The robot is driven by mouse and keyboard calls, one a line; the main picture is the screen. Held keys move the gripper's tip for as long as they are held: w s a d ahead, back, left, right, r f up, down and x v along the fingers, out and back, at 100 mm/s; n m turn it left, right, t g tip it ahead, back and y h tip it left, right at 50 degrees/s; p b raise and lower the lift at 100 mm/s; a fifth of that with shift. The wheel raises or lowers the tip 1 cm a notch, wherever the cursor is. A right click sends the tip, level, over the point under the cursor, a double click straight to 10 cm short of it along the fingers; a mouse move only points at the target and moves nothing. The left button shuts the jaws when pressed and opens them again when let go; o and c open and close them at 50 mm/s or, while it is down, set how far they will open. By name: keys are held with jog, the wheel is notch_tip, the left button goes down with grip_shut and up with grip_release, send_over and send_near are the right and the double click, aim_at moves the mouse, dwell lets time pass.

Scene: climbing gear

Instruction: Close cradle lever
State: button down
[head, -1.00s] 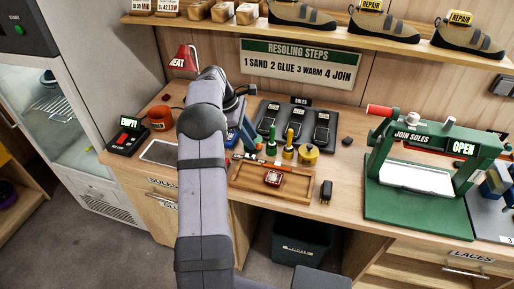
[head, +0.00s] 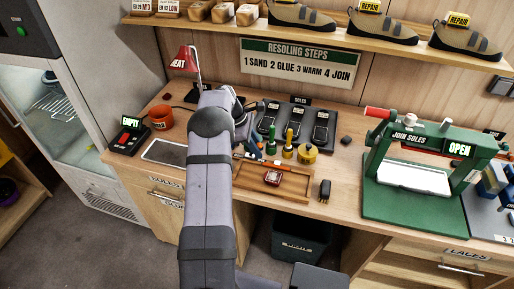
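A blue fixture (head: 251,143), possibly the cradle, stands at the middle of the bench, mostly hidden behind my arm. I cannot make out its lever. My gripper (head: 243,122) is just above and beside it, largely covered by my own forearm. Its fingers are too hidden and small to tell whether they are open or shut, or touching anything. At the right stands a green press (head: 417,165) marked JOIN SOLES, with a red-ended handle (head: 378,112) and a sign reading OPEN (head: 459,149).
A wooden tray (head: 262,187) holds a small red item. Green and yellow bottles (head: 289,145) stand close right of my gripper, before the black sole rack (head: 300,112).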

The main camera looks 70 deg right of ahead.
jog(key=shift+w, duration=0.1)
jog(key=w+g+b, duration=0.1)
jog(key=g, duration=0.2)
jog(key=shift+w, duration=0.2)
jog(key=shift+w+r+g+b, duration=0.2)
jog(key=shift+g+b, duration=0.45)
jog(key=shift+g, duration=0.05)
jog(key=shift+r, duration=0.1)
jog(key=c, duration=1.8)
grip_release()
jog(key=shift+r, duration=0.15)
notch_tip(320, 180, up, 10)
jog(key=b, duration=0.1)
